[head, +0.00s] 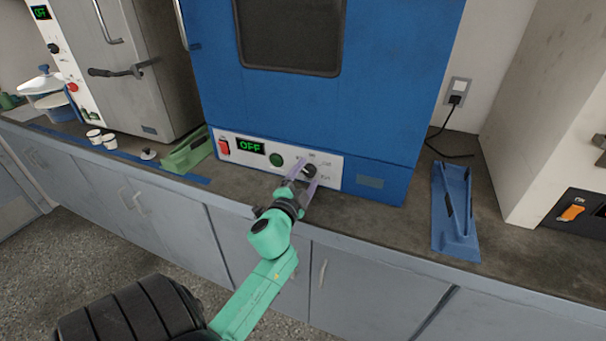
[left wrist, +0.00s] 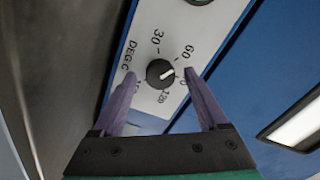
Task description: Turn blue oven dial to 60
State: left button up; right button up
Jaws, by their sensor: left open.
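The blue oven (head: 330,105) stands on the counter with a white control panel (head: 235,158) low on its front. Its display (head: 251,147) reads OFF in green. The black dial (left wrist: 160,73) has a white pointer directed to the right in the left wrist view, a little below the 60 mark; a nearby label is partly covered by a finger, so I cannot tell the exact reading. My left gripper (left wrist: 159,77) is open, with one purple finger on either side of the dial; contact is not clear. In the head view the left gripper (head: 304,171) partly hides the dial. My right gripper is not in view.
A green holder (head: 187,152) stands left of the oven, a blue holder (head: 455,215) to the right. A grey oven (head: 130,75) stands further left. The counter before the blue oven is narrow.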

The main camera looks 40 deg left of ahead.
pick_arm(q)
jog(key=b+v, duration=0.3)
jog(key=v, duration=1.1)
jog(key=shift+s, duration=0.25)
jog(key=shift+d, duration=0.15)
